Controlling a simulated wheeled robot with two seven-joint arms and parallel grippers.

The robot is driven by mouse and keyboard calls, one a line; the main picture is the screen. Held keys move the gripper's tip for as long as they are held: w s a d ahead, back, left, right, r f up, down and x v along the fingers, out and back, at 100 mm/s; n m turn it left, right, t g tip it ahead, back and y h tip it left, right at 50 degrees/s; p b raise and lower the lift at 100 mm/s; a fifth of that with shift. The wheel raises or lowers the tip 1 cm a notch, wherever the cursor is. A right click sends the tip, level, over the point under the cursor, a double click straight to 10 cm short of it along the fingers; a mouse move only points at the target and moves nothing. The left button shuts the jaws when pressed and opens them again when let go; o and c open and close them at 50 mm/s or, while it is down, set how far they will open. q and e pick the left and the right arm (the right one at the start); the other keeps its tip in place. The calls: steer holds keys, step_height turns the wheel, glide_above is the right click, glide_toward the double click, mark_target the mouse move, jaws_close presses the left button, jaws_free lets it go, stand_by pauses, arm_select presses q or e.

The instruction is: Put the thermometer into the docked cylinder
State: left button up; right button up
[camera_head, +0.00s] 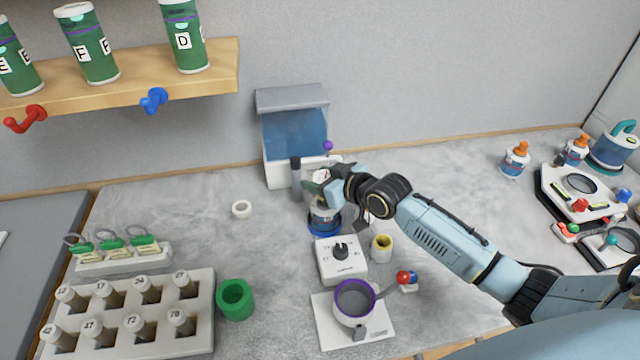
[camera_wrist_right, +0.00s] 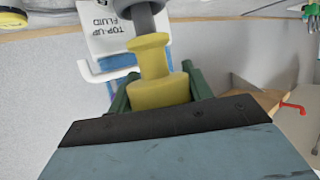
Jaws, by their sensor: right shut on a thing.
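My right gripper (camera_head: 316,187) is shut on a yellow, spool-shaped piece (camera_wrist_right: 155,75), seen between its dark green fingers in the right wrist view. A grey rod end (camera_wrist_right: 145,18) shows right above this piece; I cannot tell whether they are joined, or whether this is the thermometer. A grey cylinder with a purple rim (camera_head: 355,299) stands upright on a white base plate (camera_head: 377,331), open at the top, well below the gripper in the head view. A blue-banded container (camera_head: 324,219) is partly hidden under the gripper. My left gripper is not in view.
A fluid dispenser (camera_head: 294,136) stands behind the gripper. A white knob box (camera_head: 341,270), a hollow yellow cylinder (camera_head: 381,248) and a red-and-blue piece (camera_head: 407,280) lie near the purple-rimmed cylinder. A green cup (camera_head: 236,299) and numbered rack (camera_head: 203,318) are left.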

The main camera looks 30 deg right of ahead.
steer(key=shift+f, duration=0.85)
steer(key=shift+f, duration=0.2)
steer(key=o, duration=1.1)
steer(key=shift+c, duration=0.2)
steer(key=shift+r, duration=0.15)
steer(key=v, duration=1.2)
steer(key=shift+r, duration=0.1)
